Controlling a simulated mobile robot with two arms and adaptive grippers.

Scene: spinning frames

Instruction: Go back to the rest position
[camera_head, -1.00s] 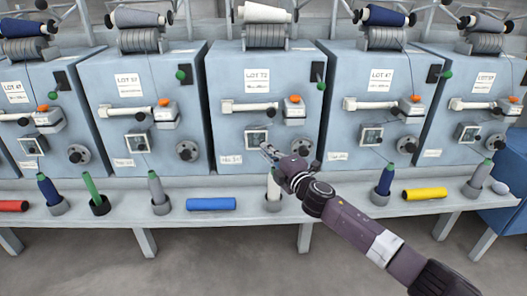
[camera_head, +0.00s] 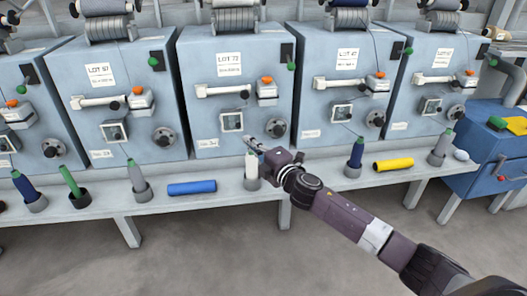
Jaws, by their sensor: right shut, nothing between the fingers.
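My right arm reaches in from the lower right. My right gripper (camera_head: 258,148) is shut and empty, in front of the middle spinning unit, LOT 72 (camera_head: 237,85). It hangs in the air just above and in front of a white bobbin (camera_head: 251,172) standing in a grey cup on the ledge. The gripper hides part of the unit's lower face and is close to the bobbin's top; whether they touch I cannot tell. My left gripper is not in view.
The ledge (camera_head: 225,194) carries a blue tube (camera_head: 192,188), a yellow tube (camera_head: 393,164) and several bobbins in cups. A blue cabinet (camera_head: 490,160) with a yellow item on top stands at the right. The floor in front (camera_head: 190,255) is clear.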

